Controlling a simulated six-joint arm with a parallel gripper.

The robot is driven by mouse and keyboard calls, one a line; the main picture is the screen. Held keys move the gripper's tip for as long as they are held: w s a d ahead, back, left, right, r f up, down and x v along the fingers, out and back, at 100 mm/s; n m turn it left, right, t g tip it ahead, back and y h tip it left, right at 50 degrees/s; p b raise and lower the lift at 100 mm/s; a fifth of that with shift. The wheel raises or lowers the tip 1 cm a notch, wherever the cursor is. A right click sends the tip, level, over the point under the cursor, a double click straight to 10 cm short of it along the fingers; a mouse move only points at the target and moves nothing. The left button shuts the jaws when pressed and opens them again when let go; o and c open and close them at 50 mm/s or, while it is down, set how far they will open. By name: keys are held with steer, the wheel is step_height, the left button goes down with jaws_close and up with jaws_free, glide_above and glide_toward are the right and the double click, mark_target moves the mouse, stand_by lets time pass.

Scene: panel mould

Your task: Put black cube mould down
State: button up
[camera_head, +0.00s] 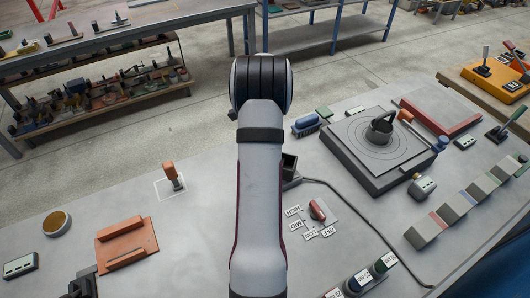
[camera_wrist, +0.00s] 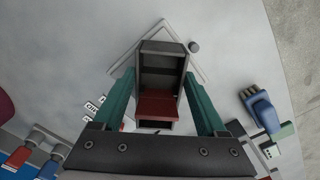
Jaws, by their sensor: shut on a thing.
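The black cube mould (camera_wrist: 161,50) is an open dark box with a red piece inside. In the wrist view it sits between the two green fingers of my gripper (camera_wrist: 160,80), which is shut on its sides. A pale square outline (camera_wrist: 122,53) on the grey table shows around and behind the mould. I cannot tell whether the mould touches the table. In the head view my arm hides the gripper and most of that spot; a small dark box edge (camera_head: 290,164), likely the mould, shows just right of the arm.
A rotary dial (camera_head: 318,210) with labels, a cable and a dark square plate (camera_head: 378,148) with a round black part lie to the right. An orange-handled tool (camera_head: 174,177) stands left. Table between it and my arm is clear.

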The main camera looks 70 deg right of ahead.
steer(key=o, duration=1.5)
steer(key=shift+f, duration=0.15)
